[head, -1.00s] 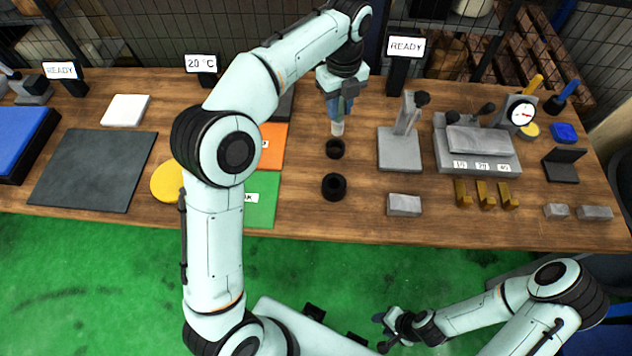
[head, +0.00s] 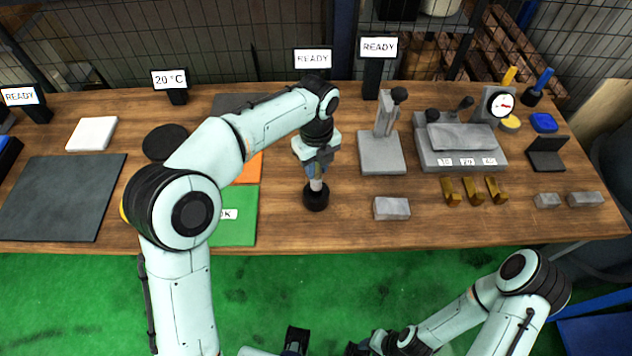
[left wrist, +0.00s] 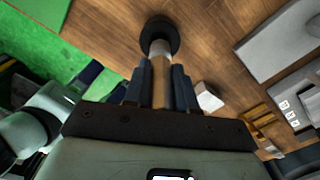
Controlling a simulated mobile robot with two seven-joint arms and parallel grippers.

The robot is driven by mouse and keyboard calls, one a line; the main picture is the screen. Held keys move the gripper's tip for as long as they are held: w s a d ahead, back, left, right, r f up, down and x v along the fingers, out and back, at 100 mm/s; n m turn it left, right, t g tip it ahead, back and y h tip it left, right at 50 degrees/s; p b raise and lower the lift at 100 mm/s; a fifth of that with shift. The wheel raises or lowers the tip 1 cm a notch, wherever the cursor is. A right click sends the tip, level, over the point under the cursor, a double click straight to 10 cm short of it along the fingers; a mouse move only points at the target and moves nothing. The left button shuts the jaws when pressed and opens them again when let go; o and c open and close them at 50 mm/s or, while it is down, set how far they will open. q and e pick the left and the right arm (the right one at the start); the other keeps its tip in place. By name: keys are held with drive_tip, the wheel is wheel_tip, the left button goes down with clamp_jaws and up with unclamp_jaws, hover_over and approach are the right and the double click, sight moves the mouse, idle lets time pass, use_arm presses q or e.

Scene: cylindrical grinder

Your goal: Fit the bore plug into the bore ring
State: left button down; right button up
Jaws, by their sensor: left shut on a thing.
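My left gripper (head: 315,171) is shut on the bore plug, a slim cylinder with a pale tip (head: 316,185), held upright and pointing down. The black bore ring (head: 316,199) stands on the bench directly under it. In the left wrist view the tan and silver plug (left wrist: 160,62) sits between the dark blue fingers (left wrist: 160,85), its end over the opening of the ring (left wrist: 173,37). I cannot tell whether the tip is inside the bore or just above it. My right gripper (head: 364,347) is low at the bottom edge, away from the bench, its fingers unclear.
A green mat (head: 236,228) and an orange mat (head: 250,170) lie left of the ring. A grey block (head: 392,208) and a grey stand (head: 382,154) are to its right. The wood between ring and block is clear. The second black ring is not visible now.

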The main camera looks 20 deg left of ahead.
sight(316, 180)
use_arm(q)
drive_tip(key=shift+f+b, duration=0.45)
drive_tip(key=shift+f, duration=2.6)
drive_tip(key=shift+f, duration=0.2)
drive_tip(key=c, duration=0.9)
unclamp_jaws()
drive_tip(key=shift+r, duration=0.1)
wheel_tip(316, 180, up, 12)
drive_tip(key=shift+r+p, duration=0.1)
drive_tip(key=shift+p, duration=1)
